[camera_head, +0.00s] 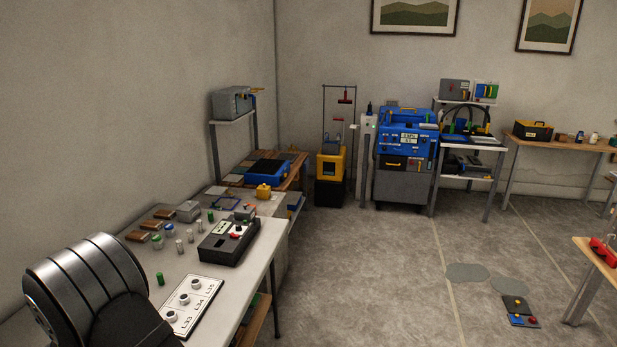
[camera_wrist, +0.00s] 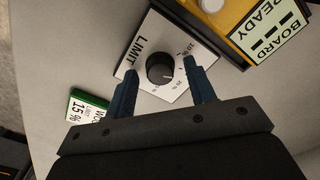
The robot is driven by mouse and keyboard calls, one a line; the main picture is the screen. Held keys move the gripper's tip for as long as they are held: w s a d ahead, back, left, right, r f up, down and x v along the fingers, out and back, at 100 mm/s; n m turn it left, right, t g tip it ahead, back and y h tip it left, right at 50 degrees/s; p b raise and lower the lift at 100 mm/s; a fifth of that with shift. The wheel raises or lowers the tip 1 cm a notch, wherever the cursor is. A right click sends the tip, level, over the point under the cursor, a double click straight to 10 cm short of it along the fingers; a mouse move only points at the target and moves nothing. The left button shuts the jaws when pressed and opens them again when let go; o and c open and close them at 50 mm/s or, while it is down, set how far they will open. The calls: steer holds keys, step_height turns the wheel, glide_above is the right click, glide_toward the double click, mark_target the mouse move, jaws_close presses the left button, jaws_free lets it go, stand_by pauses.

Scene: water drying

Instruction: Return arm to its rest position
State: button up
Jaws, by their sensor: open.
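My gripper (camera_wrist: 164,88) shows in the wrist view with its two dark blue fingers apart and nothing held between them. Past the fingertips is a black round knob (camera_wrist: 160,68) on a white plate (camera_wrist: 150,50) marked LIMIT with percent marks around it. The fingertips appear on either side of the knob; I cannot tell how far above it they are. In the head view a large dark banded shape fills the lower left, and my gripper cannot be made out there.
In the wrist view a yellow box with a BOARD READY label (camera_wrist: 268,28) is at upper right, and a green-edged 15 % card (camera_wrist: 88,107) at left. In the head view, a white bench (camera_head: 240,265) holds a black control box (camera_head: 230,240) and small vials. The floor (camera_head: 370,270) beside it is open.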

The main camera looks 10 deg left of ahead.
steer(key=shift+r, duration=0.15)
step_height(320, 180, up, 17)
step_height(320, 180, down, 18)
steer(key=shift+r, duration=0.2)
steer(key=shift+r+n, duration=0.1)
steer(key=shift+n, duration=0.3)
steer(key=n, duration=0.8)
steer(key=shift+r, duration=0.1)
step_height(320, 180, up, 6)
steer(key=shift+r, duration=0.2)
